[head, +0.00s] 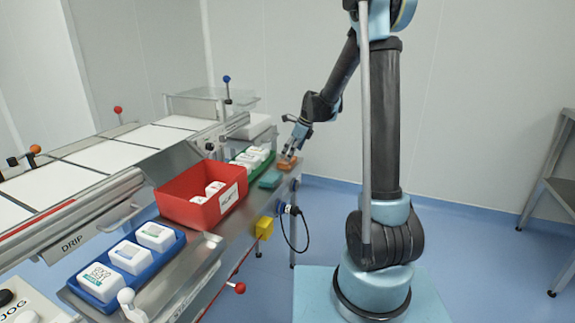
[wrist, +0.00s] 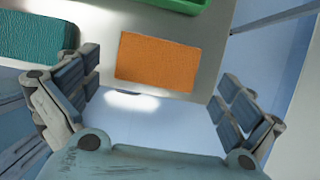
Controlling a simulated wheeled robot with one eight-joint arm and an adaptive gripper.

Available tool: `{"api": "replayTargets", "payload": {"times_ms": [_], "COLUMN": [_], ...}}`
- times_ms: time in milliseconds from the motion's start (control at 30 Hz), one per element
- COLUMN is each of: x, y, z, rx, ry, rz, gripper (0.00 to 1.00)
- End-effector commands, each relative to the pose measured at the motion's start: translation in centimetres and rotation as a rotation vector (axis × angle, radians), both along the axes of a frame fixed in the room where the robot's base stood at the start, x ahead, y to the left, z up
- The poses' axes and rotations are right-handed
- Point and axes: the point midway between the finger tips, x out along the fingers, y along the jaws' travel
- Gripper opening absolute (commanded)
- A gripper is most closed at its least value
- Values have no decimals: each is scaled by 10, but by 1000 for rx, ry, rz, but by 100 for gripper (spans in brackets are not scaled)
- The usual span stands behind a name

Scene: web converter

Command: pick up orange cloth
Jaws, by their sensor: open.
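The orange cloth (wrist: 158,62) is a flat folded rectangle on the grey metal shelf, near the shelf's edge. In the wrist view it lies ahead of and between my gripper's fingers. My gripper (wrist: 158,98) is open and empty, with one finger at each side of the picture. In the head view the cloth (head: 287,163) sits at the far end of the shelf. There my gripper (head: 290,155) is tilted down just above or beside it; the exact gap cannot be told.
A teal cloth (wrist: 36,38) lies left of the orange one. A green tray (head: 252,158) with white packs is behind. A red bin (head: 180,208) and a blue tray (head: 170,245) stand nearer along the shelf. Open floor (head: 470,245) lies to the right.

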Motion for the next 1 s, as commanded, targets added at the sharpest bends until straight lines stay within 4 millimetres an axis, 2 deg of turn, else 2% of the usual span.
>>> {"api": "replayTargets", "payload": {"times_ms": [200, 533, 567, 700, 1000], "x": [2, 3, 3, 3, 3], "y": [10, 12, 12, 12, 12], "z": [-23, -28, -28, -28, -27], "rx": [0, 0, 0, 0, 0], "ry": [0, 0, 0, 0, 0], "rz": [0, 0, 0, 0, 0], "gripper": [100, 100, 95, 66, 62]}}
